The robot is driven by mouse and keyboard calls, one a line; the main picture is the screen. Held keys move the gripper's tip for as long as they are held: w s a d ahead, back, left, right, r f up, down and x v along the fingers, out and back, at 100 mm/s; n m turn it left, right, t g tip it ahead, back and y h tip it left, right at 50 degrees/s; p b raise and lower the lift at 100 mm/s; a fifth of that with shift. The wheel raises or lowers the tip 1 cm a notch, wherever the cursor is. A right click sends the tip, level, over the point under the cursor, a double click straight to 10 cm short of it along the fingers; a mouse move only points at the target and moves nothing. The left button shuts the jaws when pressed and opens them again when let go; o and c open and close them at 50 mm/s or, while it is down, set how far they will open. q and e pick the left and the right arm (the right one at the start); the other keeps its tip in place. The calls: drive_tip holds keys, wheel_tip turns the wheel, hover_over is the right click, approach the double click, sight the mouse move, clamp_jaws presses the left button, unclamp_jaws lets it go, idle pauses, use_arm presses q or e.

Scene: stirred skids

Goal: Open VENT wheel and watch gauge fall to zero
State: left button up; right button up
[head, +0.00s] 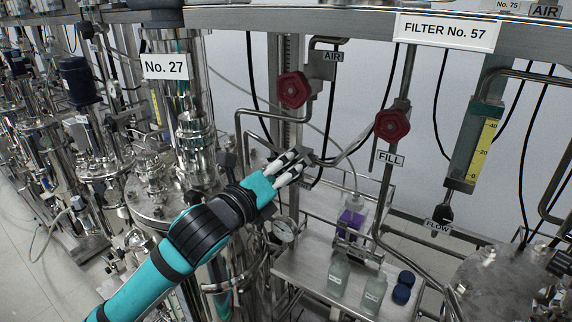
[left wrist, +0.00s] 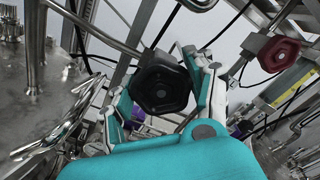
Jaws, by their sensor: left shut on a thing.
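A black faceted hand wheel (left wrist: 162,88) sits between the fingers of my left gripper (left wrist: 163,82) in the left wrist view. My left gripper (head: 290,166) is shut on this wheel, with one finger on each side. In the head view the fingers mostly cover the wheel, and no VENT label can be read. A small round gauge (head: 284,230) with a white face is below the gripper; its needle is too small to read. My right gripper is not in view.
A red AIR wheel (head: 293,89) is above my left gripper and a red FILL wheel (head: 391,125) is to its right. Pipes and steel vessels crowd the left.

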use_arm(q)
drive_tip(key=n+p, duration=0.1)
drive_tip(key=n, duration=0.2)
drive_tip(key=shift+p, duration=0.3)
drive_tip(key=n+p, duration=0.2)
drive_tip(key=n, duration=0.3)
drive_tip(key=shift+f, duration=0.15)
drive_tip(key=n+p, duration=0.1)
drive_tip(key=n, duration=0.3)
drive_tip(key=shift+f+n+p, duration=0.1)
drive_tip(key=shift+n+p, duration=0.2)
drive_tip(key=shift+p, duration=0.1)
drive_tip(key=n+p, duration=0.1)
drive_tip(key=n, duration=0.2)
drive_tip(key=shift+n+p, duration=0.3)
drive_tip(key=n+p, duration=0.2)
drive_tip(key=n, duration=0.3)
drive_tip(key=shift+f+n, duration=0.15)
drive_tip(key=shift+n, duration=0.15)
drive_tip(key=n+p, duration=0.2)
drive_tip(key=n, duration=0.2)
drive_tip(key=shift+s+d, duration=0.1)
drive_tip(key=shift+d, duration=0.05)
drive_tip(key=n+p, duration=0.1)
drive_tip(key=n, duration=0.2)
drive_tip(key=shift+f, duration=0.1)
drive_tip(key=shift+s+d+f+n+p, duration=0.1)
drive_tip(key=shift+n+p, duration=0.2)
drive_tip(key=shift+n, duration=1.3)
